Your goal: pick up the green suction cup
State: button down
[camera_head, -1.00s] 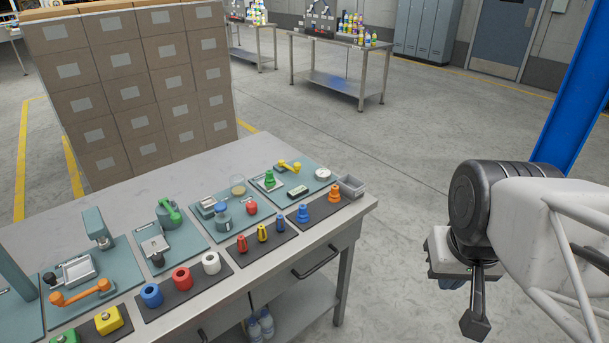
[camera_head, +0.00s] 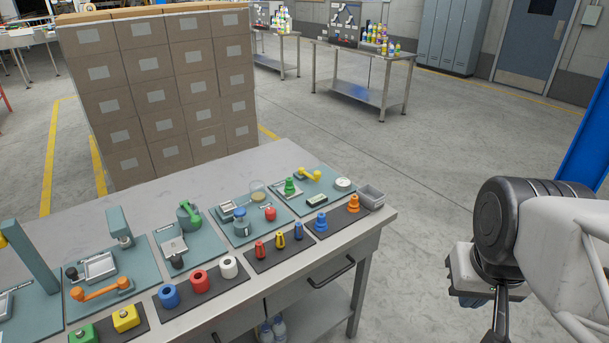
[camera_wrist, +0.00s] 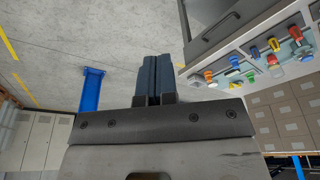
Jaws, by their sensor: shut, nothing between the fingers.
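The green suction cup (camera_head: 290,187) is a small ribbed, stepped piece. It stands upright on a small light plate on the teal mat at the far right end of the bench, left of a yellow handle (camera_head: 311,175). My gripper (camera_head: 499,326) hangs in the open space right of the bench, well apart from the cup, partly cut off by the lower edge. In the wrist view its two dark fingers (camera_wrist: 153,78) are together with nothing between them.
Blue (camera_head: 321,222) and orange (camera_head: 353,203) suction cups stand on a dark mat in front of the teal one. Stacked boxes (camera_head: 160,95) stand behind the bench.

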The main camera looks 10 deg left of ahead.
jog(key=c, duration=1.8)
grip_release()
jog(key=o, duration=1)
